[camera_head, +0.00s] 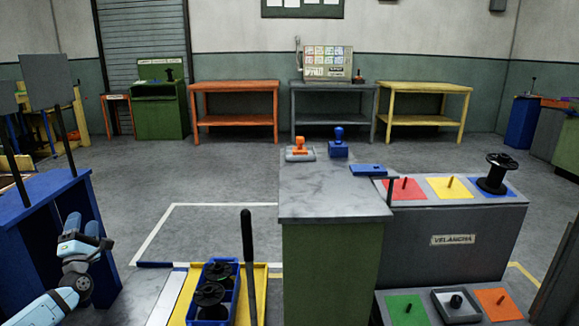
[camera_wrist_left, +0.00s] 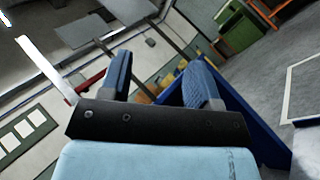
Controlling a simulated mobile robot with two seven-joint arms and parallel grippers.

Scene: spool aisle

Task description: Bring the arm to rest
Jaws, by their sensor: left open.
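My left arm comes in at the lower left of the head view, light blue with dark joints. Its gripper (camera_head: 90,226) is raised in front of the blue cabinet at the left. In the left wrist view the two blue fingers of the gripper (camera_wrist_left: 160,68) stand well apart with nothing between them. The gripper looks empty and I see it touching nothing. My right gripper is in neither view.
The blue cabinet (camera_head: 38,207) is close to my left gripper. A marble-topped counter (camera_head: 330,203) stands ahead, with stamps on it. A grey stand (camera_head: 450,265) with coloured peg plates and a black spool (camera_head: 495,174) is at right. A blue bin (camera_head: 208,310) holds spools.

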